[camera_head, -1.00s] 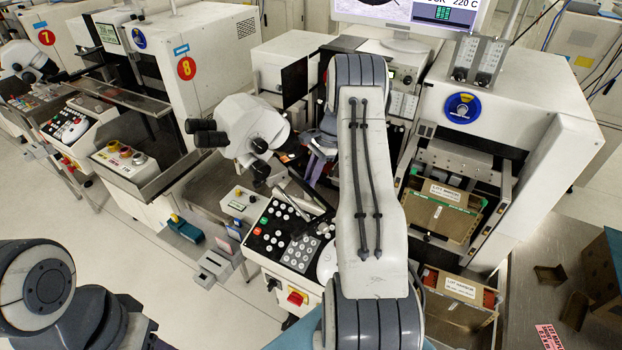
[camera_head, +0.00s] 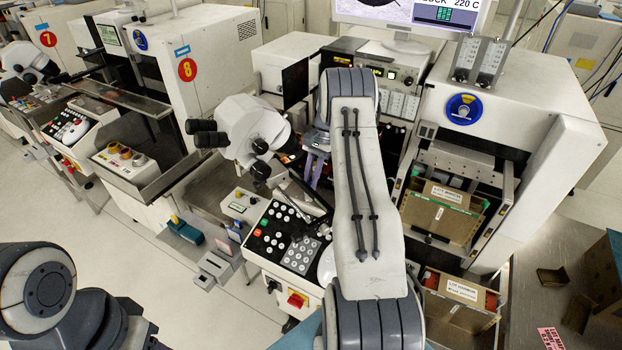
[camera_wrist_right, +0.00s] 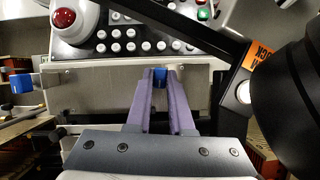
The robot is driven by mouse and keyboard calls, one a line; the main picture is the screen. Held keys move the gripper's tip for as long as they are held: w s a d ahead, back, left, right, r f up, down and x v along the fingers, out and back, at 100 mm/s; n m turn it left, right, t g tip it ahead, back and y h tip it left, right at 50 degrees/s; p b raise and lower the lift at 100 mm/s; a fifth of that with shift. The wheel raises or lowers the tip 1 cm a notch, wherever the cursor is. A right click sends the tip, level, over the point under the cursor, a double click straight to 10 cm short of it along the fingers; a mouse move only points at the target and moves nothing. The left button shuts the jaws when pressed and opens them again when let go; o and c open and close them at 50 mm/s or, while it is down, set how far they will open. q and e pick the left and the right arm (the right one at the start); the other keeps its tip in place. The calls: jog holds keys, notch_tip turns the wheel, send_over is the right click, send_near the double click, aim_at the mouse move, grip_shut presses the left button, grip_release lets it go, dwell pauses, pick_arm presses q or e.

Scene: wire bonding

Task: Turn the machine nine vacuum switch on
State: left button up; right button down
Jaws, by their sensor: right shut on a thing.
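In the right wrist view, the two purple fingers of my right gripper (camera_wrist_right: 160,92) are closed on a small blue part (camera_wrist_right: 159,75), seemingly the vacuum switch, at the edge of a grey machine face. Its setting cannot be told. In the head view my right gripper (camera_head: 316,160) shows only partly, left of my arm, beside the microscope (camera_head: 254,130); the blue part is hidden there. My left gripper is out of view; only part of my left arm shows at the lower left.
In the wrist view, a button panel (camera_wrist_right: 130,40) with a red button (camera_wrist_right: 65,18) lies above the fingers. A dark arm with an orange label (camera_wrist_right: 258,55) is close on the right. In the head view, a keypad console (camera_head: 290,235) and lot magazines (camera_head: 440,213) flank my right arm.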

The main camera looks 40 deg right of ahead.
jog(key=c, duration=0.8)
grip_release()
jog(key=shift+d+r, duration=0.1)
jog(key=shift+r, duration=0.1)
jog(key=b+v, duration=0.2)
jog(key=v, duration=0.8)
jog(key=shift+b, duration=0.3)
jog(key=shift+r, duration=0.1)
